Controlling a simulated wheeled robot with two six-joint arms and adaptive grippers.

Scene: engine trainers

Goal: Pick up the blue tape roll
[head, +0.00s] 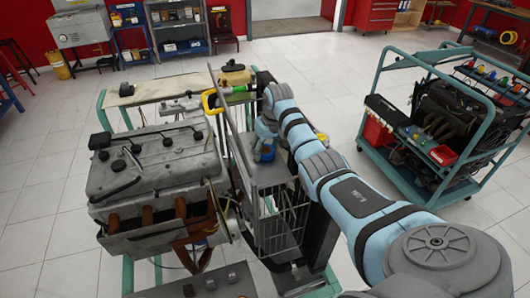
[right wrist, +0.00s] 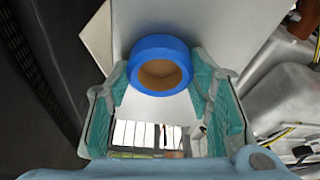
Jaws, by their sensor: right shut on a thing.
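The blue tape roll (right wrist: 160,46) is a blue ring with a brown inner core. In the right wrist view it sits between the two teal-padded fingers of my right gripper (right wrist: 158,72), which are shut on its sides. In the head view only a small blue part of the roll (head: 266,153) shows under my right gripper (head: 264,140), beside the engine trainer. The arm hides much of the area there. My left gripper is in neither view.
A grey engine trainer (head: 150,165) stands at left, with a wire basket (head: 279,225) at its right side. A teal cart (head: 402,175) with another engine stands at right. Tiled floor (head: 335,85) is clear between them.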

